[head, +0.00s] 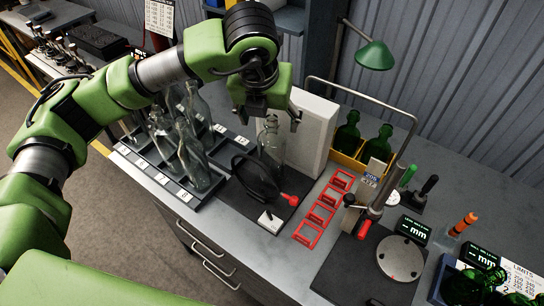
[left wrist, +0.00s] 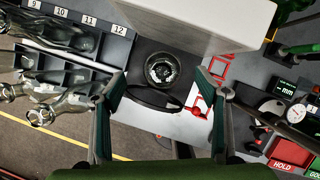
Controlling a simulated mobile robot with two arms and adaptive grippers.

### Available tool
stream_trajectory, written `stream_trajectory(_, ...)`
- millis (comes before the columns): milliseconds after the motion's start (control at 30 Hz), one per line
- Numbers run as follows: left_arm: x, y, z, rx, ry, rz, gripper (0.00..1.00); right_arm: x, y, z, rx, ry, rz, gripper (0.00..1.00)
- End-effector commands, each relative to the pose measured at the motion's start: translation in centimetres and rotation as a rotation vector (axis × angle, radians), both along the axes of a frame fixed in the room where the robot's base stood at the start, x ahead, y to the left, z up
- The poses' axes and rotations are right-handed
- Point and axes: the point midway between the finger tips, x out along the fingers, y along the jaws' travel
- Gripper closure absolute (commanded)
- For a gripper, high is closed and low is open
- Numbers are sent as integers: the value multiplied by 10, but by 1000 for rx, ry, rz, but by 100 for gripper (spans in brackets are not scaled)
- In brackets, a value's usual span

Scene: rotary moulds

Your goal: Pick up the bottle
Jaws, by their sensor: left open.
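A clear glass bottle (head: 271,146) stands upright on a dark mat beside a white box. My left gripper (head: 268,113) is right above it, pointing down with its fingers open around the level of the bottle's neck; I cannot tell if they touch it. In the left wrist view the bottle (left wrist: 162,69) shows from above, a round shape just ahead of and between the two spread fingertips (left wrist: 160,84). My right gripper is not in view.
Several clear bottles (head: 192,155) stand in a numbered rack to the left. A black curved part (head: 254,180) is close in front of the bottle. The white box (head: 311,132) is close on the right. Red frames (head: 321,208) and a gauge stand (head: 375,205) lie further right.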

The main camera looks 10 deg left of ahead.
Motion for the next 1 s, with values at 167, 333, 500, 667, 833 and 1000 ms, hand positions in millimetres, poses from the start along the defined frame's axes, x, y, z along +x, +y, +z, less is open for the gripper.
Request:
stream_trajectory(167, 9, 0, -23, -1, 3, -1, 33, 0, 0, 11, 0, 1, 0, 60)
stream_trajectory(333, 13, -1, -31, -1, 2, -3, 33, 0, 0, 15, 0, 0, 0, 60)
stream_trajectory(500, 21, -3, -47, 0, 4, -2, 33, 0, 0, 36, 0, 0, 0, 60)
stream_trajectory(667, 29, -3, -68, -1, 4, -2, 33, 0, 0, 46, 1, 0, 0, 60)
stream_trajectory(833, 32, -3, -78, -2, 1, -4, 33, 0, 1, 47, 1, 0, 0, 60)
stream_trajectory(1000, 32, -3, -78, -2, 0, -4, 35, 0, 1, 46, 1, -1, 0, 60)
